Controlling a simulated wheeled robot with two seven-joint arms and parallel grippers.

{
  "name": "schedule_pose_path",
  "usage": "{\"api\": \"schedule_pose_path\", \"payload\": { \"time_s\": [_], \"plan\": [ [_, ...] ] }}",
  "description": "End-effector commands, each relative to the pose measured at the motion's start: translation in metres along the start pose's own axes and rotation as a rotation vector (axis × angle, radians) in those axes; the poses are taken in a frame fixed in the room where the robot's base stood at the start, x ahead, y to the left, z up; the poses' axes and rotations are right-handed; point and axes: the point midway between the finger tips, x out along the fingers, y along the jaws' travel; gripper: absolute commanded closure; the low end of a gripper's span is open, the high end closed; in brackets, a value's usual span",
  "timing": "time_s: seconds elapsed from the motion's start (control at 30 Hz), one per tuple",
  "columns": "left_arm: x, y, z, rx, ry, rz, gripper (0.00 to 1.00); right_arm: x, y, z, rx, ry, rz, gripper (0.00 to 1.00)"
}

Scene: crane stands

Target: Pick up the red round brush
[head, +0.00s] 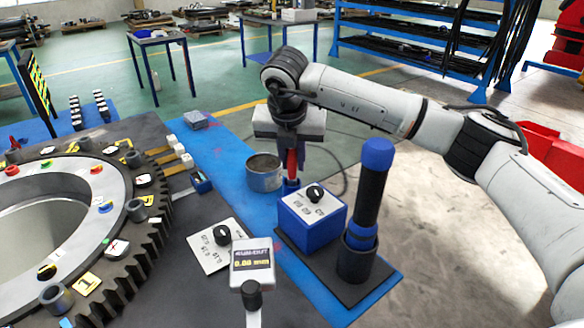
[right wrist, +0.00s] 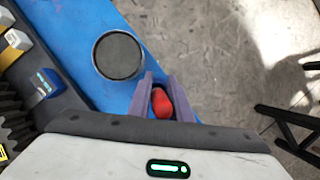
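The red round brush (head: 291,163) is upright under my right gripper in the head view, beside the grey tin. Its red end also shows between the fingers in the right wrist view (right wrist: 162,104). My right gripper (head: 297,162) points down, and its two purple fingers (right wrist: 162,98) stand close against both sides of the red part, shut on it. The brush's lower end is partly hidden behind the blue box, so I cannot tell whether it touches the surface below. My left gripper is not in view.
The grey tin (head: 264,178) stands just left of the brush on the blue mat (head: 222,150). In front are a blue box with a black knob (head: 312,222) and a tall blue-and-black cylinder (head: 371,190). A large toothed ring (head: 120,235) fills the left.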

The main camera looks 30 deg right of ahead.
Motion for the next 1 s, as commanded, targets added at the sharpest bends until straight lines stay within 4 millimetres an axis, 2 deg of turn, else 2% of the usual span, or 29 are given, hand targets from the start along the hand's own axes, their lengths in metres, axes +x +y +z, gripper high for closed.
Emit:
{"api": "schedule_pose_path", "payload": {
  "time_s": [0.3,0.43,0.87,1.0],
  "plan": [
    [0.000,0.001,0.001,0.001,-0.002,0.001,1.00,-0.002,0.000,0.001,0.000,-0.001,0.001,1.00],
    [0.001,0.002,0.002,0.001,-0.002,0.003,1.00,-0.012,0.001,0.005,0.001,-0.003,0.003,1.00],
    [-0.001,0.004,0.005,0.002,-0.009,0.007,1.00,-0.087,0.001,0.036,0.001,-0.003,0.003,1.00],
    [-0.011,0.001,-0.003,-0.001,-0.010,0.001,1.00,-0.124,0.001,0.051,0.000,-0.004,0.004,1.00]
  ]
}}
